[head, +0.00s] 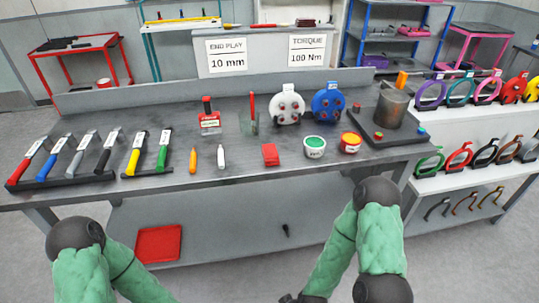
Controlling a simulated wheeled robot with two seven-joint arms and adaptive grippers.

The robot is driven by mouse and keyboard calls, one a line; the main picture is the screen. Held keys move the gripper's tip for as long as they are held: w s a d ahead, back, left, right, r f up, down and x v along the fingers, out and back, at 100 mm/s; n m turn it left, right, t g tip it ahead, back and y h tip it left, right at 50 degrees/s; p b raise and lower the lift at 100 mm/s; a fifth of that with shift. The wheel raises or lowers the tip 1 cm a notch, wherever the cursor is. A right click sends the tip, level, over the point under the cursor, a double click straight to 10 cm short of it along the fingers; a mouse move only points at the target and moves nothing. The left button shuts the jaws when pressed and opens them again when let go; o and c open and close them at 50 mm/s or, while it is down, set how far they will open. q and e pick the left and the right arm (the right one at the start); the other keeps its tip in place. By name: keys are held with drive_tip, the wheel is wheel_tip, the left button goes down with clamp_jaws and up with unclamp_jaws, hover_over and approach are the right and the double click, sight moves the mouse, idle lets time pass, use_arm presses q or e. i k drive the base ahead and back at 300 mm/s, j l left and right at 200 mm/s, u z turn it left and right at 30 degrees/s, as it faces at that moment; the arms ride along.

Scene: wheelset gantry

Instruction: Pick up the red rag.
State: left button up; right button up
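The red rag (270,155) is a small, folded red square lying flat on the grey workbench (235,178), near the front edge and right of the middle. Nothing touches it. My two green arms come up from the bottom of the head view, one on each side. Both forearms slope down below the bench edge and leave at the bottom. My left gripper is out of the picture. Only a dark piece at the end of my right forearm shows at the bottom edge, and its fingers are not visible.
An orange marker (193,159) and a white marker (221,156) lie left of the rag. A green-lidded tub (314,147) and a red-lidded tub (350,143) stand to its right. Several tools fill the bench's left side. A red tray (158,243) is below.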

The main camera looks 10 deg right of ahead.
sight(271, 157)
drive_tip(key=z, duration=4.3)
drive_tip(key=u, duration=3.7)
drive_tip(key=i+l+u, duration=0.15)
drive_tip(key=u, duration=0.35)
drive_tip(key=i+l+u, duration=0.1)
drive_tip(key=l+u, duration=0.25)
drive_tip(key=i+l+u, duration=0.1)
drive_tip(key=l+u, duration=0.65)
